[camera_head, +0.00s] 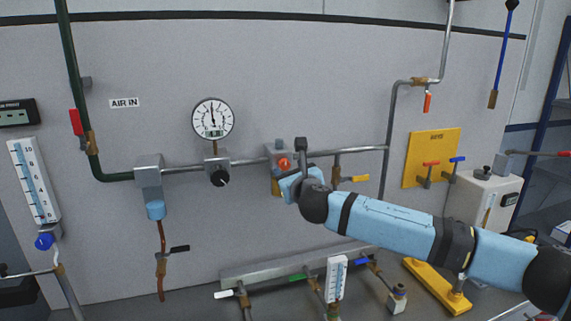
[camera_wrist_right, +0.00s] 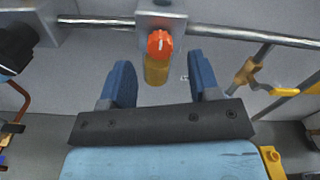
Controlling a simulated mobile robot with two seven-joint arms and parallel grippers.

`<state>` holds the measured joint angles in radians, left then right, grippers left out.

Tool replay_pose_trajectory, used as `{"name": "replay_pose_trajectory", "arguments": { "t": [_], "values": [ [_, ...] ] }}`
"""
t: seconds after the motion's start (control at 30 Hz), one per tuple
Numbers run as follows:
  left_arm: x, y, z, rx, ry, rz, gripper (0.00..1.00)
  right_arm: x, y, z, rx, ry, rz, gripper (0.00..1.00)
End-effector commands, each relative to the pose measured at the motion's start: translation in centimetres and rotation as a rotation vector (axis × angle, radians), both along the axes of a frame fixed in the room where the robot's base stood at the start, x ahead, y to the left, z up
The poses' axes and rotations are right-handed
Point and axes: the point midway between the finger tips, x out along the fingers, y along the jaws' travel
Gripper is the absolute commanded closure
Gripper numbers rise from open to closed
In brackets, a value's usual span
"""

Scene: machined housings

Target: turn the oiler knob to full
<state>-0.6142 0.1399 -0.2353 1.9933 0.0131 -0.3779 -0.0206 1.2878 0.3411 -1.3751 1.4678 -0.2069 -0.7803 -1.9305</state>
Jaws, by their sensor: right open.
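The oiler is a grey block (camera_head: 279,150) on the pipe with an orange-red knob (camera_head: 284,163) on its front and an amber bowl below. My right gripper (camera_head: 288,180) is just in front of it and hides part of the bowl. In the right wrist view the knob (camera_wrist_right: 160,43) stands at the top middle, with the amber bowl (camera_wrist_right: 156,70) under it. The two blue fingers of my right gripper (camera_wrist_right: 160,64) are open, one on each side of the bowl and short of the knob. Nothing is between them in their grip. My left gripper is out of view.
A gauge (camera_head: 213,118) and a black regulator knob (camera_head: 219,177) are left of the oiler. A yellow-handled valve (camera_head: 355,178) is to its right. A lower manifold (camera_head: 290,266) with several valves runs below. The wall above the oiler is clear.

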Motion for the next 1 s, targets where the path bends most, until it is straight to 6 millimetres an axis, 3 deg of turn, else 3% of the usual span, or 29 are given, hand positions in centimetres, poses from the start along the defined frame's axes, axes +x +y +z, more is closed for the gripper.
{"name": "replay_pose_trajectory", "arguments": {
  "t": [0.1, 0.27, 0.67, 0.87, 1.0],
  "values": [
    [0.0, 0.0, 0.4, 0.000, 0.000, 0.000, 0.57, 2.0, 0.7, 0.1, 0.000, 0.000, -0.001, 0.44],
    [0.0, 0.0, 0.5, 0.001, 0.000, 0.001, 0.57, 3.6, 1.2, 0.0, 0.001, 0.000, -0.001, 0.44],
    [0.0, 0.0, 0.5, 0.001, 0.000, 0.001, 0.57, 4.2, 1.4, 0.0, 0.001, 0.001, 0.001, 0.44],
    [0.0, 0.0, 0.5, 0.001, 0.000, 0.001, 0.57, 4.2, 1.4, 0.0, 0.001, 0.000, 0.000, 0.90],
    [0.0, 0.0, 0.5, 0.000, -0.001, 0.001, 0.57, 4.2, 1.3, 0.0, 0.003, 0.001, 0.000, 0.93]
  ]
}}
